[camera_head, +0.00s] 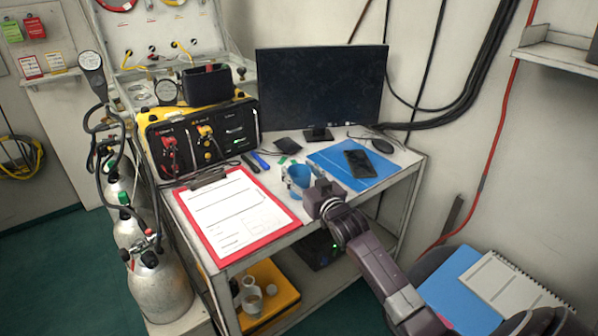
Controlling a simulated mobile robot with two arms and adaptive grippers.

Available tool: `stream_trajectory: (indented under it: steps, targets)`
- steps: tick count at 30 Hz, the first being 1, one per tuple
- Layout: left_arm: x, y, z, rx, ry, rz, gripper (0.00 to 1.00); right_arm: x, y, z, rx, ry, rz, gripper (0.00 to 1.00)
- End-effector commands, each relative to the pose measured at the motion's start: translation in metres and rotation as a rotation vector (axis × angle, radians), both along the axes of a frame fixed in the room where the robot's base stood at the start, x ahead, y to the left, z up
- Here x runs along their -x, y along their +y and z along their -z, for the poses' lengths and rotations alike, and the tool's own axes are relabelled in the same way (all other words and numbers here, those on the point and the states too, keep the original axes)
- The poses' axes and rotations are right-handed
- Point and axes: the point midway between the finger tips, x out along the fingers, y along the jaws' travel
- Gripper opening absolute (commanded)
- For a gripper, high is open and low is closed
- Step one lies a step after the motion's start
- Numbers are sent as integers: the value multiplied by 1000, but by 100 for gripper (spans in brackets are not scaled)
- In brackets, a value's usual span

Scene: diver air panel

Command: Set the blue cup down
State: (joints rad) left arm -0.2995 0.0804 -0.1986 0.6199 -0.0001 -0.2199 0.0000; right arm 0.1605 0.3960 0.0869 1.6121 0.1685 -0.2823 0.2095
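The blue cup (299,172) is upright over the front right part of the table, between the red clipboard and the blue folder. My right gripper (298,183) comes in from the lower right, with its fingers on both sides of the cup, shut on it. The fingers and wrist hide the cup's lower part, so I cannot tell whether its base touches the table (397,203). My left gripper is not in view.
A red clipboard (278,218) with paper lies left of the cup. A blue folder (331,154) with a phone (360,162) lies to the right. Pens (260,161), a monitor (320,88) and a black-yellow panel box (200,137) stand behind. Gas cylinders (160,287) stand left.

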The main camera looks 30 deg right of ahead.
Motion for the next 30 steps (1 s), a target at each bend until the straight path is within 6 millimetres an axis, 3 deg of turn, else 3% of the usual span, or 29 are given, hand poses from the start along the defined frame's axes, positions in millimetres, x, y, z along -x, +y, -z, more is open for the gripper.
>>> stream_trajectory:
  steps: [4,16,20,30]
  targets:
    - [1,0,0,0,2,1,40,0,0,0,0,1,0,67]
    - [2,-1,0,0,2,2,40,6,1,-1,0,2,0,67]
    - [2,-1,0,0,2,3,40,25,4,-1,0,2,-1,67]
    - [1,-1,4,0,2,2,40,93,12,-5,0,3,0,67]
